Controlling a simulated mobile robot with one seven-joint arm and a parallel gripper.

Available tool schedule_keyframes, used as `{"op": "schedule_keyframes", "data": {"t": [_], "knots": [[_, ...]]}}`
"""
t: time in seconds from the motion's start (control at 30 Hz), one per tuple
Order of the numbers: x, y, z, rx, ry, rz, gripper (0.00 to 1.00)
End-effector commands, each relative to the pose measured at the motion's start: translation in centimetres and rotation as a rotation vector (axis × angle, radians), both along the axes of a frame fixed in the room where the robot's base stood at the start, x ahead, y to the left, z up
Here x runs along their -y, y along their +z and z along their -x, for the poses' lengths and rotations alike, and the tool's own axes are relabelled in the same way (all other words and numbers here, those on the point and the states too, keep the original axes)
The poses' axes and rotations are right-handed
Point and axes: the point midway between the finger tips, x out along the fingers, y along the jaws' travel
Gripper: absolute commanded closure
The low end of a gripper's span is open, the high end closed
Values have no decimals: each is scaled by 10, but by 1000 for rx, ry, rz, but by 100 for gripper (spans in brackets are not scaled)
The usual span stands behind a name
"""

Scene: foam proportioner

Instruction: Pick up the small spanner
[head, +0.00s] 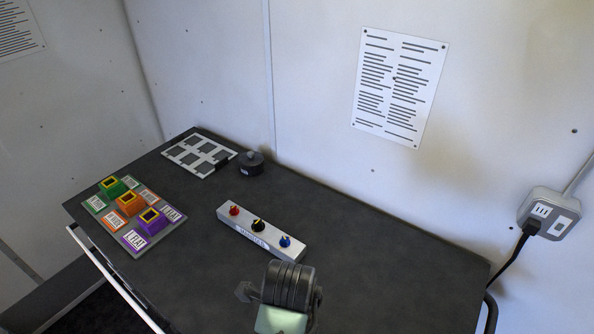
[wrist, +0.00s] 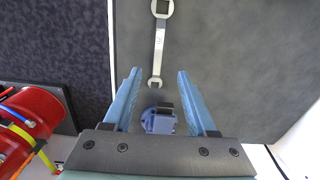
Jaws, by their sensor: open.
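A silver spanner (wrist: 159,45) lies on the dark grey table top in the wrist view, running nearly straight up the picture. Its larger head is at the top edge and its smaller open jaw is at the lower end. My gripper (wrist: 159,72) is open, with two blue fingers either side of the spanner's lower end in the picture. Nothing is held between them. I cannot tell the height of the fingers above the spanner. In the head view the spanner and the fingertips are not visible; my arm fills the bottom middle.
The table (head: 400,270) carries a three-knob box (head: 262,232), a board with coloured blocks (head: 135,215), a white frame (head: 199,155) and a dark round knob (head: 250,163). A wall socket (head: 548,212) is at right. A bluish part (wrist: 160,120) and red cylinder (wrist: 30,115) show in the wrist view.

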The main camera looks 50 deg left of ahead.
Motion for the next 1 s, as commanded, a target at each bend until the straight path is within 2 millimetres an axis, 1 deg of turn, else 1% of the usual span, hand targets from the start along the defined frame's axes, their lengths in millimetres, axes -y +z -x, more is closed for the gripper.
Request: {"op": "schedule_keyframes", "data": {"t": [0.07,0.37,0.5,0.6,0.83,1.0], "knots": [[1,0,4,-13,-8,11,43],[2,-38,5,-18,-9,14,43],[2,-60,5,-18,-10,13,43],[2,-71,4,-16,-9,12,43],[2,-85,3,-16,-9,12,43],[2,-106,2,-17,-8,12,43]]}}
